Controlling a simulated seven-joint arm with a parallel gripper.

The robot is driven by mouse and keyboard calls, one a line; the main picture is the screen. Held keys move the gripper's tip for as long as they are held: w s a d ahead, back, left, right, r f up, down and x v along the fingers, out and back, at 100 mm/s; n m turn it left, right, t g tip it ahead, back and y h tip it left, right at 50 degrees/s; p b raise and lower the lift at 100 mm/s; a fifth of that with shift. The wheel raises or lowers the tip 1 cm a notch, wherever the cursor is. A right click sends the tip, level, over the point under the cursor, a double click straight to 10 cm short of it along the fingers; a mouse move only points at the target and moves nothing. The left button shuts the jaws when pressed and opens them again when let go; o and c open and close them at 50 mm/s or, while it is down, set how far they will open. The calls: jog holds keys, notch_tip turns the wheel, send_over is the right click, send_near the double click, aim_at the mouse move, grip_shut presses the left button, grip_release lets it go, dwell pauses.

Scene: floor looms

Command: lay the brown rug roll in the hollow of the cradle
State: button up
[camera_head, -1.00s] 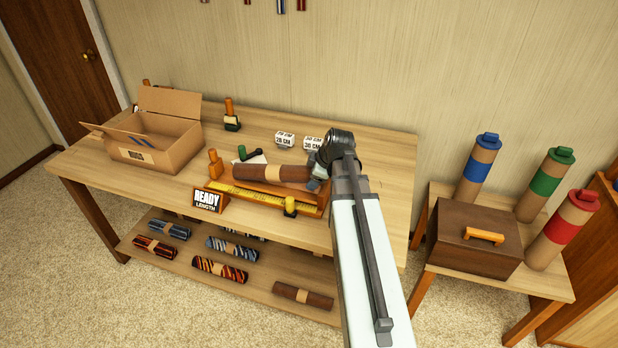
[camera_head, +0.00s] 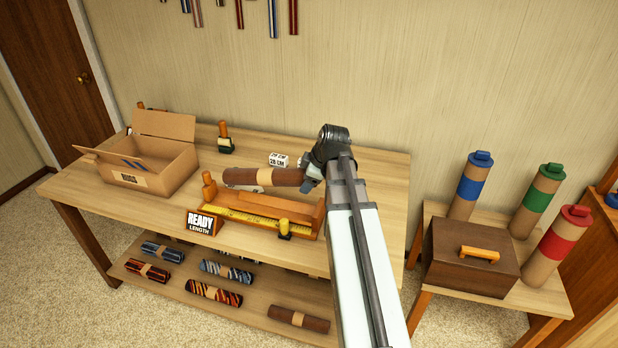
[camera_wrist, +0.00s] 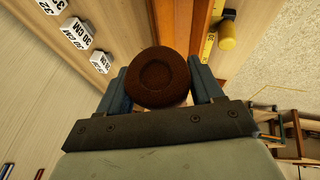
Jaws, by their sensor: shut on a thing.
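A brown rug roll (camera_head: 262,177) with a tan band is held roughly level by its right end. My gripper (camera_head: 312,178) is shut on that end. In the wrist view the roll's round end (camera_wrist: 162,78) sits between the two fingers of my gripper (camera_wrist: 162,90). The wooden cradle (camera_head: 262,211), with a yellow measuring strip along its front, stands on the bench. The roll is above and slightly behind the cradle in the head view, with a visible gap. The roll's far end is hidden in the wrist view.
A "READY LENGTH" sign (camera_head: 202,223) stands at the cradle's front left. An open cardboard box (camera_head: 150,165) is at the bench's left. White length blocks (camera_head: 278,160) stand behind the roll. Another brown roll (camera_head: 298,319) and several patterned rolls lie on the lower shelf.

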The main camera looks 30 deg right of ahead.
jog(key=shift+w+f, duration=0.1)
jog(key=shift+f, duration=4.85)
grip_shut()
jog(key=shift+s, duration=0.2)
jog(key=o, duration=1.4)
grip_release()
jog(key=shift+w+f, duration=0.1)
jog(key=shift+w, duration=0.05)
jog(key=o, duration=0.3)
jog(key=shift+o, duration=0.3)
jog(key=shift+r, duration=0.25)
jog(key=v, duration=1.3)
jog(key=shift+s+r, duration=0.2)
jog(key=shift+r, duration=0.1)
jog(key=shift+w, duration=0.1)
